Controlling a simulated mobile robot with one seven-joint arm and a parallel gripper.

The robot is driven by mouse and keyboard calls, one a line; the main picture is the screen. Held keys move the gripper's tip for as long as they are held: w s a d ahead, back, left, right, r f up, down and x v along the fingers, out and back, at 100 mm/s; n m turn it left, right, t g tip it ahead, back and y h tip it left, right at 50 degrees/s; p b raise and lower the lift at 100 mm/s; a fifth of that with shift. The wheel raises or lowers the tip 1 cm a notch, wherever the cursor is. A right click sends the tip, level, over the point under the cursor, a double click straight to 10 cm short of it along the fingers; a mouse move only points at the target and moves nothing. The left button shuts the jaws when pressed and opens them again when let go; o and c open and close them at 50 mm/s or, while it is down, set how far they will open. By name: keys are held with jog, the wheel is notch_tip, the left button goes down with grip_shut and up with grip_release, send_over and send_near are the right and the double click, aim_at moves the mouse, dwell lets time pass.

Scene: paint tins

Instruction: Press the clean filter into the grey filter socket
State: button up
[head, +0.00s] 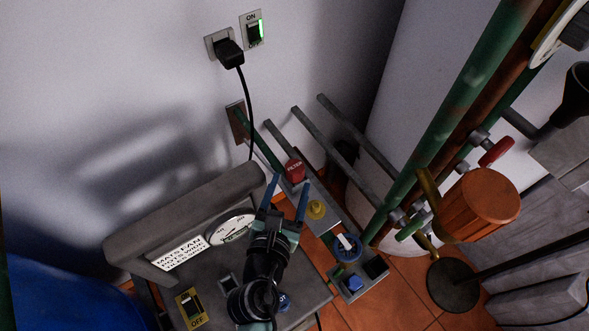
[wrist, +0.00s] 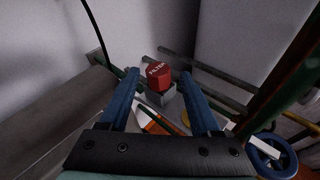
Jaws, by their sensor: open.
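A red cap-like part marked FILTER (head: 294,170) sits near the far end of the narrow grey shelf. In the wrist view the red filter (wrist: 158,76) is on top of a grey block (wrist: 163,97), which may be the grey socket; I cannot tell how deep it sits. No second filter is clearly visible. My gripper (head: 292,180) is open and empty, its blue fingers pointing toward the red filter. In the wrist view the filter shows between and beyond the fingertips (wrist: 160,73), apparently not touched.
Green and rusty pipes (head: 470,85) with an orange can (head: 480,205) stand right. A gauge (head: 232,228) is left.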

aim_at(297, 160)
jog(key=w+f, duration=0.2)
jog(key=w, duration=0.1)
jog(key=w+d+f+n+b, duration=0.1)
jog(key=w+f, duration=0.1)
jog(key=w, duration=0.2)
jog(key=w+f+n, duration=0.1)
jog(key=w, duration=0.2)
jog(key=shift+w+d+f+b, duration=0.35)
jog(key=shift+f, duration=0.05)
jog(key=c, duration=1)
notch_tip(297, 160, up, 10)
jog(key=p, duration=0.5)
jog(key=shift+p, duration=0.35)
